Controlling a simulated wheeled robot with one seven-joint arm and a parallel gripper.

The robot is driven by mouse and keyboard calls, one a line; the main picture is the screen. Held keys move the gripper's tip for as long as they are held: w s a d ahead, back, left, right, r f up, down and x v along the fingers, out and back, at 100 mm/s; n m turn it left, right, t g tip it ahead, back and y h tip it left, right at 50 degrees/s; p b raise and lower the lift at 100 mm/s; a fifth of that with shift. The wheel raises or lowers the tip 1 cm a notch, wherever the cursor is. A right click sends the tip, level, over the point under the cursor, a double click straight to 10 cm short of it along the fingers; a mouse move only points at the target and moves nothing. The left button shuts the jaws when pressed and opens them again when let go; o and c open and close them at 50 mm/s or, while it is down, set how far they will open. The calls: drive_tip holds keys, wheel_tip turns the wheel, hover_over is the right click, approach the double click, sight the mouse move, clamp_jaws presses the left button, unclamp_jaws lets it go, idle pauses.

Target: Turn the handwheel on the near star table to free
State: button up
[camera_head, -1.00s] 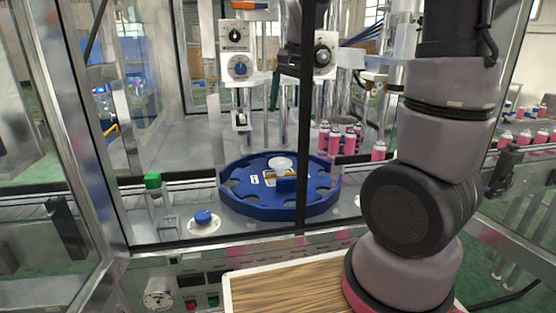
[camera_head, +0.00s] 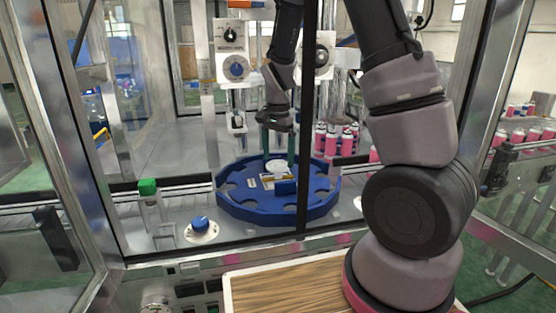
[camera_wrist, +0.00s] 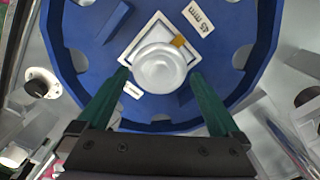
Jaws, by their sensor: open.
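The near star table (camera_head: 232,205) is a blue notched disc inside the machine. At its middle is a pale round handwheel (camera_head: 275,166), seen from above in the wrist view (camera_wrist: 158,70), on a square white plate with a small yellow-brown mark at its upper right edge. My gripper (camera_head: 278,158) points down over the handwheel. Its green fingers are open, one on each side of the handwheel in the wrist view (camera_wrist: 160,77). I cannot tell whether they touch it or how high they are above it.
Control boxes with dials (camera_head: 233,52) hang above and behind the table. Pink cans (camera_head: 333,142) stand behind right. A blue knob (camera_head: 200,223) and a green-topped block (camera_head: 148,187) are at the front left. A dark upright frame post (camera_head: 304,110) crosses in front of the table.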

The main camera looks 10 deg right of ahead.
drive_tip(key=shift+f, duration=0.75)
drive_tip(key=c, duration=1)
drive_tip(key=n, duration=0.4)
drive_tip(key=shift+r+n, duration=0.1)
drive_tip(key=shift+n, duration=2.3)
